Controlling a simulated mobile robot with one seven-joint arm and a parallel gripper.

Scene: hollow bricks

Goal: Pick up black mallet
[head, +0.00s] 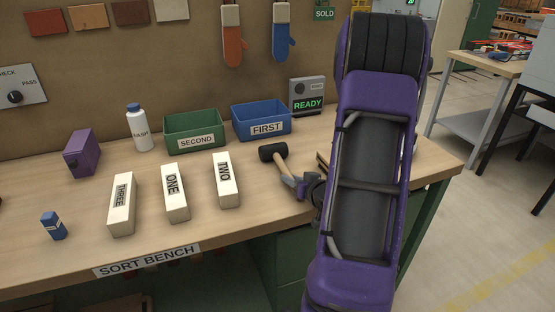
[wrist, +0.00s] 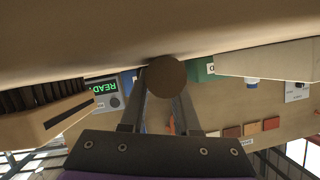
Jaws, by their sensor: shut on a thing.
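The black mallet (head: 273,152) has a dark cylindrical head and a light wooden handle. It is at the right part of the bench in the head view, head pointing away to the upper left. My gripper (head: 298,186) is shut on the handle near its lower end. In the wrist view the round brown handle end (wrist: 166,76) shows between the two fingers of my gripper (wrist: 163,100); the mallet head is hidden there. I cannot tell whether the mallet touches the bench top.
White blocks THREE (head: 121,210), ONE (head: 175,195) and TWO (head: 226,183) stand left of the mallet. Green SECOND bin (head: 195,131) and blue FIRST bin (head: 262,120) are behind. A brush-like object (wrist: 55,115) lies close by, mostly hidden behind my arm in the head view.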

